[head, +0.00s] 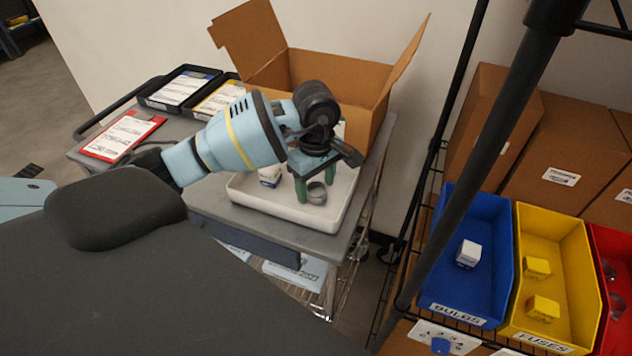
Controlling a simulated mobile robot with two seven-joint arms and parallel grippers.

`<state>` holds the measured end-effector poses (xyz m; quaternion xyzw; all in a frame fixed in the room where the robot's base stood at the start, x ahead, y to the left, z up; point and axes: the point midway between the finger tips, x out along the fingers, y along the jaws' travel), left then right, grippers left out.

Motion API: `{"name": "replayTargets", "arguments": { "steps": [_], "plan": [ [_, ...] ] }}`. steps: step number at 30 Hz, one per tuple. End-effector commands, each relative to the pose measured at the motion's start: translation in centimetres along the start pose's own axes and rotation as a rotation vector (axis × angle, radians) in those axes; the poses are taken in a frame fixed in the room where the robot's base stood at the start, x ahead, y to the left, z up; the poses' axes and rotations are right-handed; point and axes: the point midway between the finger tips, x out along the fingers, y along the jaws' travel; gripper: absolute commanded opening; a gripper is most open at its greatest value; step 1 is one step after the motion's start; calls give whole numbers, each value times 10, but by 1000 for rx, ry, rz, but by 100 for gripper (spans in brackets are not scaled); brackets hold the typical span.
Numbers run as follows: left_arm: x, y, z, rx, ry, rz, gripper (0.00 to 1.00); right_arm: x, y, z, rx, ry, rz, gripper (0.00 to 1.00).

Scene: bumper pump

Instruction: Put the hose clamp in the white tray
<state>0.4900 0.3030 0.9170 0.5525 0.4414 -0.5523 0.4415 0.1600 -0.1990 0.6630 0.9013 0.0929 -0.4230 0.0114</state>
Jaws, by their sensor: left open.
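The white tray (262,206) lies on the grey cart top, in front of an open cardboard box. The hose clamp (317,194), a small grey metal ring, shows inside the tray near its right part and seems to rest on the tray floor. My left gripper (315,189) reaches down over the tray from the left. Its green fingers are apart, one left of the clamp and one just behind it to the right. Whether they touch the clamp is unclear. My right gripper is out of view.
A small white box (270,175) is in the tray, left of the fingers. The open cardboard box (338,76) stands close behind. A red clipboard (122,136) and black trays (181,88) lie left. A shelf holds blue (441,262), yellow (555,225) and red bins at right.

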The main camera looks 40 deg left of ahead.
Motion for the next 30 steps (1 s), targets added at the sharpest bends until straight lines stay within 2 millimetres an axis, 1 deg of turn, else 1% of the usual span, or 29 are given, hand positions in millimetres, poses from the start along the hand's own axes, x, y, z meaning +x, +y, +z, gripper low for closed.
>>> {"name": "replayTargets", "arguments": {
  "steps": [5, 8, 15, 20, 22, 25, 30],
  "plan": [
    [-8, 1, 0, 0, 0, 4, 62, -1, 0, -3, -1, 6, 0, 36],
    [-21, 1, 0, 0, 0, 4, 62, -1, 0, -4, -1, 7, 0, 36],
    [-70, 1, 0, 0, 1, 5, 62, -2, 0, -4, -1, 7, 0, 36],
    [-98, 1, 0, 0, 1, 3, 62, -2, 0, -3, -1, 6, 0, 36],
    [-109, 1, 0, -1, 1, 4, 62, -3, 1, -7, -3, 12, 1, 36],
    [-118, 1, 0, -1, 1, 3, 62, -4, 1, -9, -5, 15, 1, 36],
    [-123, 0, 0, 0, 0, 0, 62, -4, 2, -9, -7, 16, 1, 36]
  ]
}}
